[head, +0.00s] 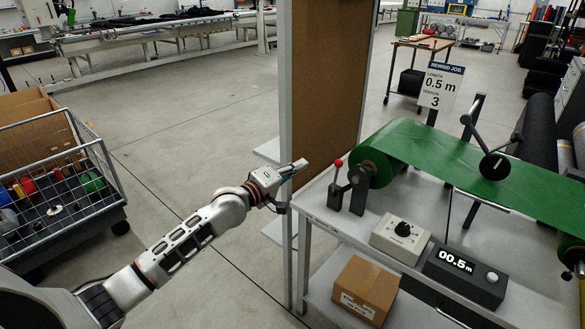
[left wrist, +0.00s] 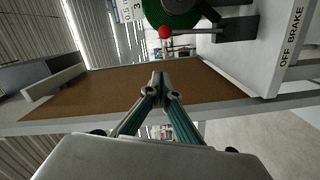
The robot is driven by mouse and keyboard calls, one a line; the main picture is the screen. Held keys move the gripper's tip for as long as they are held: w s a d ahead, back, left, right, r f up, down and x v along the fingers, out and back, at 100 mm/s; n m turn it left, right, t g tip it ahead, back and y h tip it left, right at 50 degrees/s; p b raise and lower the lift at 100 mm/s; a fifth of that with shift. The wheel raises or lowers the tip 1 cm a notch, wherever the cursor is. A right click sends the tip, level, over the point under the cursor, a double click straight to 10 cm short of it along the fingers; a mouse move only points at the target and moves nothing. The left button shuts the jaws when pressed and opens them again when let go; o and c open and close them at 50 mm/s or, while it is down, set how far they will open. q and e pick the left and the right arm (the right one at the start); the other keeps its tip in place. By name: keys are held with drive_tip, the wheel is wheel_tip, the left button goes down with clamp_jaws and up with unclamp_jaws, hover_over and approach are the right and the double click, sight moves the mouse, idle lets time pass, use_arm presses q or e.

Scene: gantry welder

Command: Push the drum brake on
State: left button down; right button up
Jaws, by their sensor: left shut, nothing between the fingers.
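The drum brake lever (head: 336,176) stands on the near left part of the machine bench, beside the green drum (head: 376,165). It has a red ball knob (head: 339,162) on a thin metal shaft in a dark base. My left gripper (head: 304,163) is shut and empty, a short way left of the knob and apart from it. In the left wrist view the closed fingertips (left wrist: 159,78) point toward the brown board, and the red knob (left wrist: 165,32) is beyond and above them. The label "OFF BRAKE" (left wrist: 291,38) is on the bench edge. My right gripper is not in view.
A tall brown board (head: 328,80) in a grey frame stands just behind my left gripper. A grey dial box (head: 401,238) and a black counter (head: 464,273) reading 00.5 m sit on the bench. A wire cart (head: 70,175) is at the left; open floor lies between.

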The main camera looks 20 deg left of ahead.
use_arm(q)
drive_tip(key=shift+v, duration=1.3)
drive_tip(key=s+d+f+m+g+y, duration=0.1)
drive_tip(key=s+d+f+m, duration=0.15)
drive_tip(key=s+f, duration=0.55)
drive_tip(key=s+d+f+m+g+y, duration=0.1)
drive_tip(key=s+d+f+m, duration=0.15)
drive_tip(key=s+f, duration=0.6)
drive_tip(key=s+f+m+g+y, duration=0.1)
drive_tip(key=s+f+m, duration=0.3)
drive_tip(key=s+f, duration=0.4)
drive_tip(key=s+f+m+g+y, duration=0.1)
drive_tip(key=s+f+m, duration=0.3)
drive_tip(key=s+f, duration=0.4)
drive_tip(key=s+g, duration=0.1)
drive_tip(key=s, duration=0.4)
drive_tip(key=shift+s+a+m+g+y, duration=0.2)
drive_tip(key=shift+a+m+g+y, duration=0.1)
drive_tip(key=shift+g+y, duration=0.1)
drive_tip(key=shift+f, duration=0.1)
